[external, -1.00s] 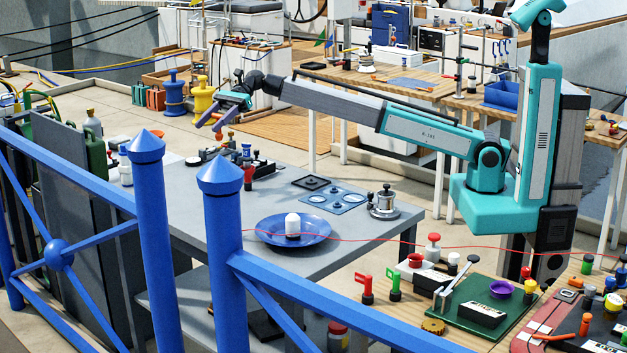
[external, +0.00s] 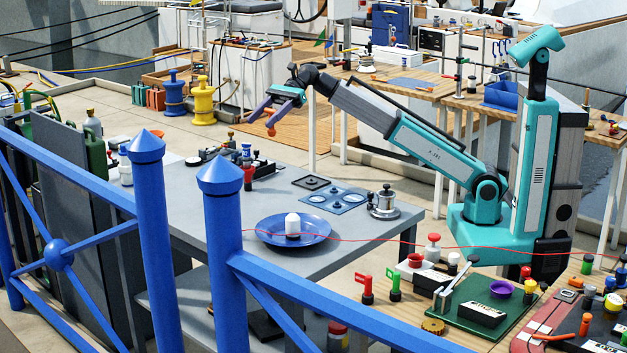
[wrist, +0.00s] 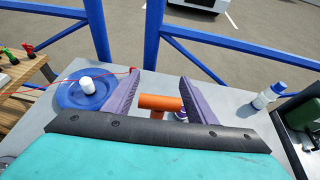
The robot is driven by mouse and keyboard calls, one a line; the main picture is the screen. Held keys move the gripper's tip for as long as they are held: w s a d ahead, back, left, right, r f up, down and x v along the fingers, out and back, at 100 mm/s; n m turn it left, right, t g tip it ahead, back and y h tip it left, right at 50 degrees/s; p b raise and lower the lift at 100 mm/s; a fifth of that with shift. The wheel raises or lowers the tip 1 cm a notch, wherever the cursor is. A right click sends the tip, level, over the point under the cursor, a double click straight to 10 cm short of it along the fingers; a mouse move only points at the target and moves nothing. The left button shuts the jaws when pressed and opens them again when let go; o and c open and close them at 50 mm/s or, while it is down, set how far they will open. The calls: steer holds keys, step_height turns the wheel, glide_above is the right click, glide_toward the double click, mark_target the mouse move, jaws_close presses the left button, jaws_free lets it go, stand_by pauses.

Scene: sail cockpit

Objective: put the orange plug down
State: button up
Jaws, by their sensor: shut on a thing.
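My gripper (external: 264,113) is shut on the orange plug (external: 271,130), held in the air over the far side of the grey table (external: 232,207). In the external view the plug shows below the purple fingers. In the wrist view the orange plug (wrist: 158,102) lies crosswise between the two fingers of my gripper (wrist: 158,82), with a stem pointing down. The grey table (wrist: 228,100) shows beneath it, and the plug is clear of its top as far as I can tell.
A blue plate (external: 264,236) with a white capped item (external: 292,224) stands on the table, with a blue-grey panel (external: 334,200) and a metal pot (external: 384,203) nearby. Small fittings (external: 247,172) crowd the back left. Blue railings (external: 222,260) stand in front. The table's middle is bare.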

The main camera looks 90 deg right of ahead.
steer(key=s+a+f+m+b, duration=0.1)
steer(key=s+a+f+b, duration=0.15)
steer(key=s+b, duration=0.55)
steer(key=s+a+f+b, duration=0.2)
steer(key=s+f+b, duration=0.2)
steer(key=s, duration=0.8)
step_height(320, 180, down, 9)
steer(key=t, duration=0.1)
steer(key=shift+h, duration=0.3)
steer(key=shift+w+r, duration=0.1)
steer(key=shift+w, duration=0.05)
steer(key=w+a+p, duration=0.2)
steer(key=w+p, duration=0.8)
steer(key=p, duration=0.8)
steer(key=shift+w+f+p, duration=0.25)
steer(key=shift+f+p, duration=0.05)
steer(key=shift+p, duration=0.1)
steer(key=shift+w+p, duration=0.3)
steer(key=shift+p, duration=0.75)
